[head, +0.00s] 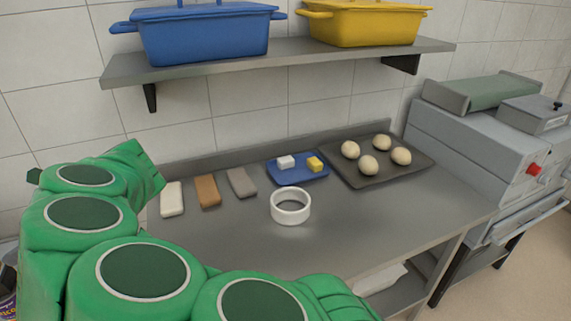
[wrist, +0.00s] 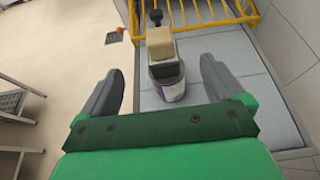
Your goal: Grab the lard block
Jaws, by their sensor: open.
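A small white block (head: 285,162), which looks like the lard block, sits on a blue tray (head: 297,181) on the steel counter. A small yellow block (head: 315,164) is beside it on the same tray. My gripper (wrist: 162,65) is open in the wrist view, with nothing held between its fingers. It faces the floor area, away from the counter, and the white block is not in that view. In the head view my green arm fills the lower left, and the fingers cannot be made out.
White, brown and grey bars lie left of the blue tray; a white ring (head: 291,206) stands in front. A dark tray (head: 377,165) holds several dough balls. A shelf (head: 280,63) with blue and yellow pots overhangs the back. The wrist view shows a bucket (wrist: 172,90) and yellow rack (wrist: 195,14).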

